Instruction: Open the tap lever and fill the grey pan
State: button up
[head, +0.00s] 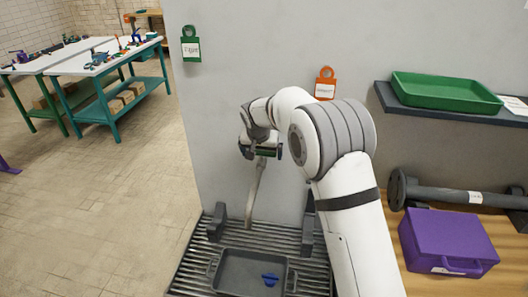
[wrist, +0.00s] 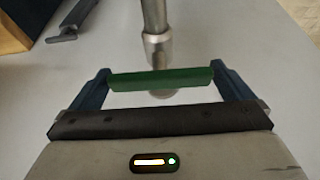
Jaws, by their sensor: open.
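The green tap lever (wrist: 160,78) lies crosswise between the two fingers of my gripper (wrist: 160,72) in the wrist view, its ends close to both fingertips. I cannot tell whether they touch. My gripper (head: 262,146) is open in the head view, at the top of a pale metal pipe (head: 256,190). The pipe also shows beyond the lever in the wrist view (wrist: 155,22). The grey pan (head: 228,286) sits on a slatted grate below, with a small blue object (head: 270,280) in it. My wrist hides most of the tap in the head view. No water is visible.
Dark brackets (head: 216,223) stand at the grate's (head: 190,268) back. A green tag (head: 191,45) and an orange tag (head: 325,84) hang on the grey wall. A shelf with a green tray (head: 445,92) and a purple case (head: 447,240) are at right. Left floor is open.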

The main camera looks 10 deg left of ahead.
jog(key=shift+c, duration=0.3)
jog(key=c, duration=0.6)
jog(key=shift+f+n+y+b, duration=0.15)
jog(key=shift+n+y+b, duration=0.2)
jog(key=shift+n, duration=0.35)
jog(key=shift+c, duration=0.2)
jog(key=shift+n+y+b, duration=0.3)
jog(key=shift+n+y, duration=0.15)
jog(key=shift+n, duration=0.85)
jog(key=o, duration=0.7)
jog(key=shift+r, duration=0.2)
